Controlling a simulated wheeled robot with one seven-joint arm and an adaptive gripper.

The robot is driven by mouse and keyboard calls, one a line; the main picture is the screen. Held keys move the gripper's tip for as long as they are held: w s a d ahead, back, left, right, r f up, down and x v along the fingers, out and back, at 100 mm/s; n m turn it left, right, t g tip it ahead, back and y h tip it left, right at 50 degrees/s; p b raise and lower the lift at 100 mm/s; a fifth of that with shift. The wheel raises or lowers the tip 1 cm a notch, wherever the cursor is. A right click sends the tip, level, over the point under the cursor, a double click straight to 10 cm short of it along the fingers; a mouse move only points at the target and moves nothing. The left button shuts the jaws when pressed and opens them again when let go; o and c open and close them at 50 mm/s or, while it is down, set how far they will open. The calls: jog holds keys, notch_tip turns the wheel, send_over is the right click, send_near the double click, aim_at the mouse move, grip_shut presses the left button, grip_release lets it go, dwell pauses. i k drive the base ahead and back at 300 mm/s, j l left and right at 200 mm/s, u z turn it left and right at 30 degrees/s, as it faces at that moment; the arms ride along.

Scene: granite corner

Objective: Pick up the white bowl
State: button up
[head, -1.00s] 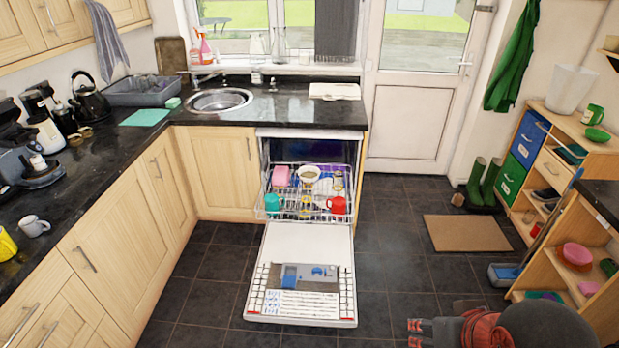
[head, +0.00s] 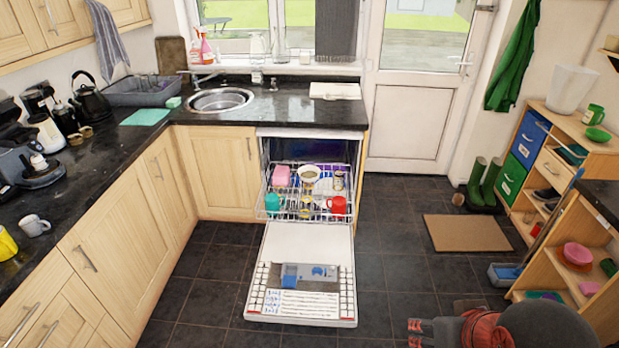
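The white bowl (head: 309,173) sits in the pulled-out rack of the open dishwasher, near the middle toward the back. Its rim faces up and its inside looks yellowish. Other dishes stand close around it, and its lower part is partly hidden by the rack wires. My gripper (head: 412,333) is at the bottom edge of the view, low over the floor, right of the dishwasher door and well away from the bowl. Its two red-and-black fingertips point left and are apart, with nothing seen between them.
The dishwasher rack (head: 305,205) also holds a red mug (head: 337,205), a teal cup (head: 272,203) and a pink item (head: 281,175). The dishwasher door (head: 305,290) lies folded down over the floor. A wooden shelf unit (head: 570,240) stands at right. The dark tiled floor (head: 395,255) between is clear.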

aim_at(308, 173)
jog(key=i+l+z, duration=0.3)
jog(key=i+l, duration=0.15)
jog(key=i+l+z, duration=0.3)
jog(key=i+l, duration=0.15)
jog(key=i, duration=0.4)
jog(key=i+l, duration=0.15)
jog(key=i, duration=0.35)
jog(key=i+l, duration=0.15)
jog(key=i, duration=0.4)
jog(key=i+u, duration=0.2)
jog(key=i, duration=0.4)
jog(key=i+u, duration=0.25)
jog(key=i, duration=0.35)
jog(key=i+l+u, duration=0.2)
jog(key=i, duration=0.4)
jog(key=i+u, duration=0.25)
jog(key=u, duration=0.15)
jog(key=i+u, duration=0.55)
jog(key=u, duration=0.3)
jog(key=i+l+u, duration=0.2)
jog(key=u, duration=0.2)
jog(key=i+l+u, duration=0.25)
jog(key=u, duration=0.15)
jog(key=i+l+u, duration=0.3)
jog(key=l+u, duration=0.15)
